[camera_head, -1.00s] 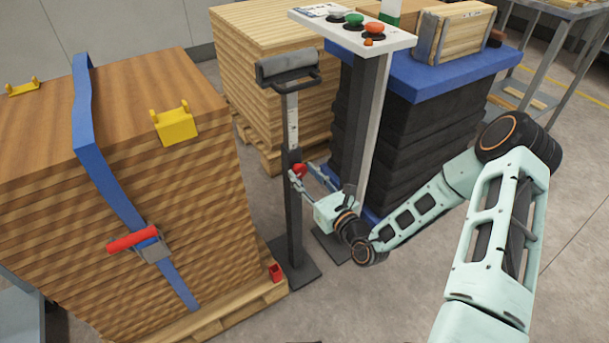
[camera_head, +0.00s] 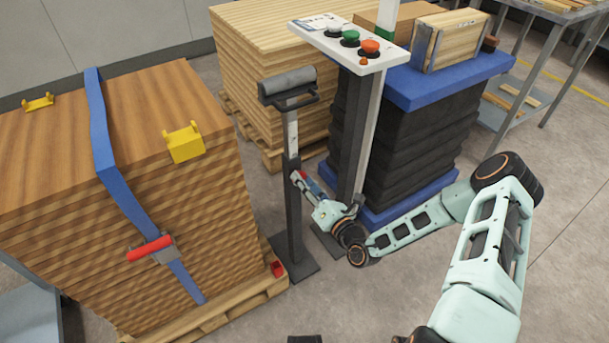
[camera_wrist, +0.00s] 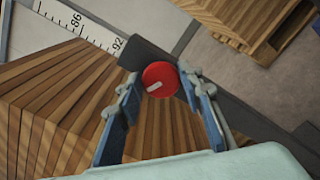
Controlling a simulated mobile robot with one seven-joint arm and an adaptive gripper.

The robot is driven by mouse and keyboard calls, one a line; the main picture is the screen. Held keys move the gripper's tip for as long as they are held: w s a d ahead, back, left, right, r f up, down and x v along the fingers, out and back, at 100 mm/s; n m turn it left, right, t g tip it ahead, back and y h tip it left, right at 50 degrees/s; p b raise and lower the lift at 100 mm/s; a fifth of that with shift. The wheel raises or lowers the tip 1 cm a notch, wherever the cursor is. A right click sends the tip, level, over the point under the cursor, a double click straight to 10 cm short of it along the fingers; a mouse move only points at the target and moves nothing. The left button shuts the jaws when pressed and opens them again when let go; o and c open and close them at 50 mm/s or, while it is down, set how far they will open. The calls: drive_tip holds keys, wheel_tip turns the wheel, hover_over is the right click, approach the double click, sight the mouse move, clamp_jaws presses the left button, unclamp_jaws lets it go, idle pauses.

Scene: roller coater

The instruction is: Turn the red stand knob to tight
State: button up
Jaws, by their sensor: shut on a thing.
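The red stand knob (camera_wrist: 160,79) is a round disc with a short white mark at its lower left in the wrist view. It sits on the dark post of the roller stand (camera_head: 292,215), which stands upright with a grey roller on top. My gripper (camera_wrist: 159,88) has its two blue-padded fingers on either side of the knob and is shut on it. In the head view my gripper (camera_head: 300,180) reaches the post from the right, and its fingers hide most of the knob.
A strapped wood stack (camera_head: 190,240) on a pallet stands close left of the stand. A button console (camera_head: 350,45) on a post and a blue-topped lift table (camera_head: 440,82) stand behind my gripper. Open floor (camera_head: 400,285) lies at the front right.

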drive_tip(key=m+p, duration=0.1)
drive_tip(key=m, duration=0.3)
drive_tip(key=m+p, duration=0.1)
drive_tip(key=m, duration=0.3)
drive_tip(key=m+p, duration=0.1)
drive_tip(key=m, duration=0.3)
drive_tip(key=shift+s+f+m+p, duration=0.1)
drive_tip(key=shift+f+m+p, duration=0.2)
drive_tip(key=shift+f+p, duration=0.1)
idle(0.3)
drive_tip(key=o, duration=1.1)
drive_tip(key=shift+r, duration=0.1)
drive_tip(key=v, duration=1.2)
